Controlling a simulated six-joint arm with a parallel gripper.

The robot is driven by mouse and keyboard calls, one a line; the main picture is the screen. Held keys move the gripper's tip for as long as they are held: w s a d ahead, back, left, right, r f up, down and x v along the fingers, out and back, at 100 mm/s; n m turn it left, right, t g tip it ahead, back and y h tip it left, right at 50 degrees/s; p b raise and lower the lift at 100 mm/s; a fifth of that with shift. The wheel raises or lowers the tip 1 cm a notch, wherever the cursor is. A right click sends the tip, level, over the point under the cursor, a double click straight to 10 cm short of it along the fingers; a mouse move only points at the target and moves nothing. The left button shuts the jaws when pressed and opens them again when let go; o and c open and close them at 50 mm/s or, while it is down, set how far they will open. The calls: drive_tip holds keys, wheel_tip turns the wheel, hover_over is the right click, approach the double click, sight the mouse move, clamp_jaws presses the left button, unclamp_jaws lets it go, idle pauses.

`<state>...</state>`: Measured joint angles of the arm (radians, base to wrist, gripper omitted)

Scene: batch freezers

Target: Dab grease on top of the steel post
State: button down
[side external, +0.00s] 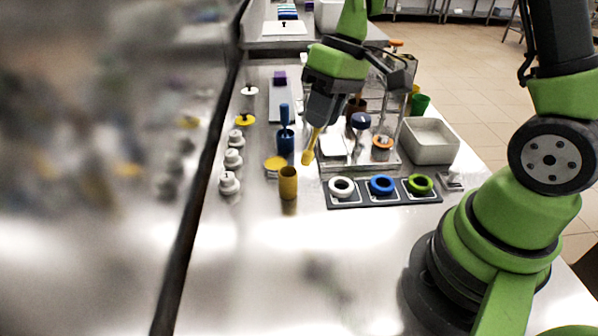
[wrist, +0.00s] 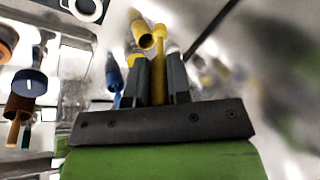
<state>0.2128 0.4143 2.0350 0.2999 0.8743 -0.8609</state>
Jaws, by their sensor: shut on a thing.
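My gripper (side external: 322,110) is shut on a yellow dabber (side external: 309,150), which points down and slightly left with its thick tip lowest. The dabber also shows between the fingers in the wrist view (wrist: 158,78). Its tip is above and right of a yellow cup (side external: 288,183), apart from it; the cup also shows in the wrist view (wrist: 142,35). Several pale stepped fittings (side external: 229,183) with short dark pins stand in a row along the left wall. I cannot tell which one is the steel post. Any grease on the tip is too small to see.
A blue cup (side external: 286,143) holds a blue dabber. A yellow disc (side external: 274,164) lies beside it. A dark tray (side external: 343,200) holds white, blue and green rings. A clear stand and a grey bin (side external: 430,142) are behind it. The front counter (side external: 270,270) is clear.

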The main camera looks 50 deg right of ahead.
drive_tip(key=shift+s, duration=0.3)
drive_tip(key=s+d+r+g+h, duration=0.1)
drive_tip(key=d+h, duration=0.3)
drive_tip(key=d, duration=1.8)
drive_tip(key=shift+s+f, duration=0.1)
drive_tip(key=shift+f, duration=2.45)
drive_tip(key=shift+f, duration=0.6)
drive_tip(key=shift+r, duration=0.1)
wheel_tip(320, 180, up, 7)
